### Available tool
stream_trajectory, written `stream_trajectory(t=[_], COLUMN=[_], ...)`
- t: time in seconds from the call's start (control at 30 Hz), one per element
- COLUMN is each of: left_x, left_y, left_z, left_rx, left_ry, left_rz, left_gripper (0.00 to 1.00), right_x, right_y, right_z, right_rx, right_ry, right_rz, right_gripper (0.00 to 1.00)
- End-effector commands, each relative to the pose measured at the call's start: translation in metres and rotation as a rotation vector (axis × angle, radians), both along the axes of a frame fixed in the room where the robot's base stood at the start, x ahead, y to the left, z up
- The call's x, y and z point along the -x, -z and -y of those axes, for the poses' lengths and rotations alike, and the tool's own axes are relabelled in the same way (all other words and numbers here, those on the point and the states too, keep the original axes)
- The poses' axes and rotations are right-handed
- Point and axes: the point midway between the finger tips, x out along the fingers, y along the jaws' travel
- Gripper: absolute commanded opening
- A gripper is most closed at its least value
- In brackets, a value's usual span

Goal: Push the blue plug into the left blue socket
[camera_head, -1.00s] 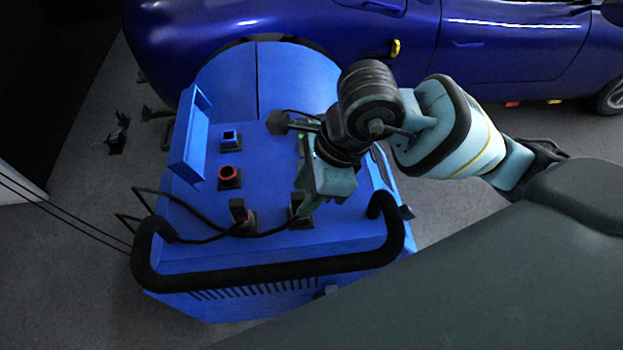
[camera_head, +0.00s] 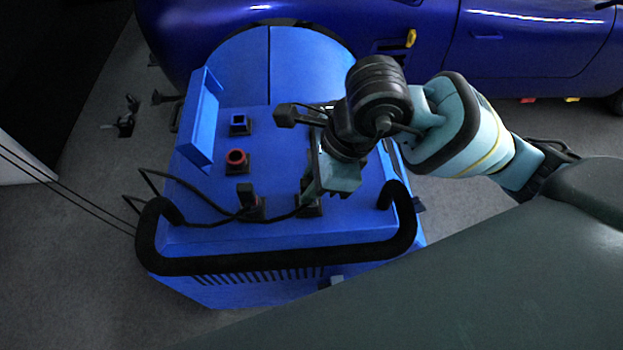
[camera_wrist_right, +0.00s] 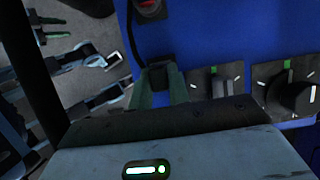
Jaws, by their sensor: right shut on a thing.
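My right gripper (camera_head: 309,190) points down at the near part of the blue machine's top and is shut on a dark plug (camera_head: 309,208). In the right wrist view, the fingers of the right gripper (camera_wrist_right: 160,92) sit on both sides of this black plug (camera_wrist_right: 160,74), with a black cable leading up from it. The plug's blue marking is hidden. The blue socket (camera_head: 239,122), a square blue opening on a black base, stands at the far left of the top, well apart from the gripper and empty. My left gripper is out of view.
A round red socket (camera_head: 236,158) stands just nearer than the blue one. A second plug with red (camera_head: 249,202) sits left of my gripper. Black cables cross the near left. A black handle (camera_head: 280,265) edges the front; a blue upright panel (camera_head: 201,130) stands left. Knobs (camera_wrist_right: 221,85) lie beside the gripper.

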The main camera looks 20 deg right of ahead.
Motion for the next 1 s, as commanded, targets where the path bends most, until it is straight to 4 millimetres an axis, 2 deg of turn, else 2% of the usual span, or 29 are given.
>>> stream_trajectory(t=[0.23, 1.0], left_x=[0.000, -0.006], left_y=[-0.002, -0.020], left_z=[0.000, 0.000], left_rx=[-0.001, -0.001], left_ry=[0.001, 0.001], left_rz=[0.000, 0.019], left_gripper=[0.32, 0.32], right_x=[0.000, 0.000], right_y=[-0.002, -0.029], right_z=[0.000, 0.000], right_rx=[0.000, 0.001], right_ry=[0.000, 0.001], right_rz=[0.001, 0.002], right_gripper=[0.00, 0.00])
